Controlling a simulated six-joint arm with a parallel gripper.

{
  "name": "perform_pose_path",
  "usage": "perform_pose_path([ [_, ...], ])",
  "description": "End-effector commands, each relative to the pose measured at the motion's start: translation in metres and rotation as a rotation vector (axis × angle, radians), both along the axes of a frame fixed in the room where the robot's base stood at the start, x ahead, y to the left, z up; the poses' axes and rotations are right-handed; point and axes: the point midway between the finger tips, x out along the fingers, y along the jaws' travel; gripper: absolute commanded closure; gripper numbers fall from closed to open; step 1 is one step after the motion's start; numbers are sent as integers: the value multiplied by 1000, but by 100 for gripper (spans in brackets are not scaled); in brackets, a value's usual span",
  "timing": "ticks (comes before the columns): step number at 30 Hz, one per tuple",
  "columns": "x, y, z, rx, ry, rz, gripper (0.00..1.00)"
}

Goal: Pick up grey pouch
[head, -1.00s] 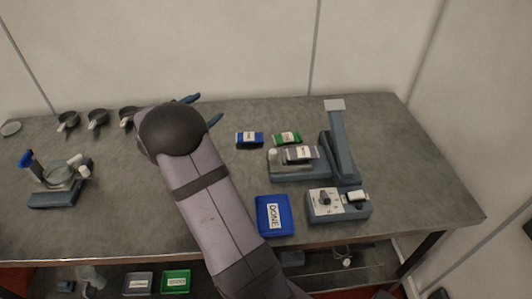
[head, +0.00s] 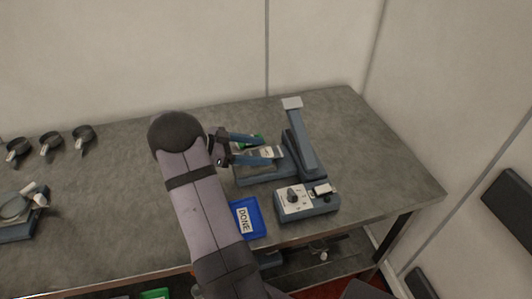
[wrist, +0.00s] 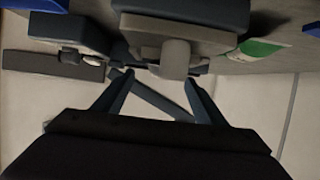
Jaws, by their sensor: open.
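The grey pouch (head: 277,152) with a white label lies on the bed of the bagger (head: 262,180) in the head view. My gripper (head: 267,150) is open and empty, its two fingers pointing right toward the pouch. From this angle the fingers overlap part of the pouch, and I cannot tell their height above it.
A green pouch (head: 257,140) lies just behind the bagger, partly covered by a finger. The bagger's tall post (head: 301,145) rises at right. A control box (head: 309,205) and the blue DONE tray (head: 259,222) stand in front. The table's right end is clear.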

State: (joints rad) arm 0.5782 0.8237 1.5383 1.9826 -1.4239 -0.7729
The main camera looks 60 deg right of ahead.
Motion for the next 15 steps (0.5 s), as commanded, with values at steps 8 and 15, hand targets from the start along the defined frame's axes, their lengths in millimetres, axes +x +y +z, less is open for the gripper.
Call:
perform_pose_path([
  [8,-6,-8,-3,2,0,-1,35],
  [15,-24,-30,-14,0,2,-1,35],
])
